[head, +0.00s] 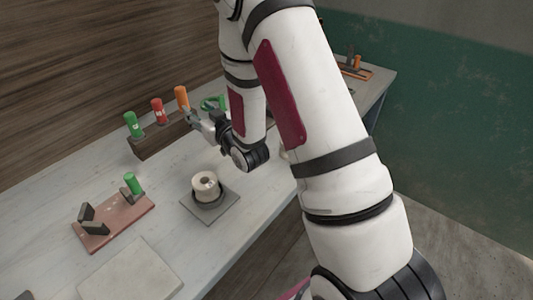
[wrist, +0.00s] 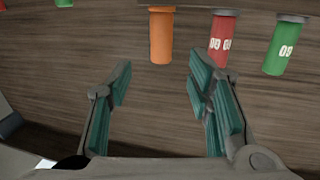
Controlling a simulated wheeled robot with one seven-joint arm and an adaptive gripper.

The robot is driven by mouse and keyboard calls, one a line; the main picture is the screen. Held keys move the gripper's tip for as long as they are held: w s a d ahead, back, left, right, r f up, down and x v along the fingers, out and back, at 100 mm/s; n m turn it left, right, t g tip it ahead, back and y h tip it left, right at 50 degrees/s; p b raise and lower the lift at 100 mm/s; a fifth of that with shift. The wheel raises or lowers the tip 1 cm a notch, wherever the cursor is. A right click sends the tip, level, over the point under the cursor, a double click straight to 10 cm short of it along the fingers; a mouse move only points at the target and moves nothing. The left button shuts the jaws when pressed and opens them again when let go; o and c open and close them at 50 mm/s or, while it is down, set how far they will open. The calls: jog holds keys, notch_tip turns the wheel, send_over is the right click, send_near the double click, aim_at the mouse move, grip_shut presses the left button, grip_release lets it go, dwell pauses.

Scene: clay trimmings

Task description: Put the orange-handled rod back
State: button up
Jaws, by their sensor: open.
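The orange-handled rod (head: 182,96) stands upright at the right end of a dark wooden rack (head: 165,137); its lower part is hidden. In the wrist view its orange handle (wrist: 160,36) lies in line with the gap between my fingers, just beyond the tips. My gripper (head: 193,116) is at the rack's right end, close to the rod; it also shows in the wrist view (wrist: 160,80). The fingers are spread wide and hold nothing.
A red-handled rod (head: 158,110) and a green-handled rod (head: 133,124) share the rack. A reddish fixture (head: 110,225) with a green handle (head: 132,183) stands front left. A cream roll (head: 205,186) sits on a grey plate (head: 212,211). A pale slab (head: 130,275) lies in front.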

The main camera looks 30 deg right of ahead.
jog(key=s+d+r+g+h, duration=0.1)
jog(key=s+r+g+h, duration=0.2)
jog(key=s+r+g, duration=0.5)
jog(key=s+a+r+g, duration=0.1)
jog(key=s+r+g, duration=0.1)
jog(key=s, duration=1.4)
jog(key=s+a+r+m+g, duration=0.1)
jog(key=s+g, duration=0.3)
jog(key=s, duration=1.3)
jog(key=shift+s+r+y, duration=0.15)
jog(key=shift+r+y, duration=0.25)
jog(key=shift+r, duration=0.5)
jog(key=shift+a, duration=0.1)
jog(key=shift+t, duration=0.4)
notch_tip(320, 180, up, 5)
jog(key=p, duration=0.4)
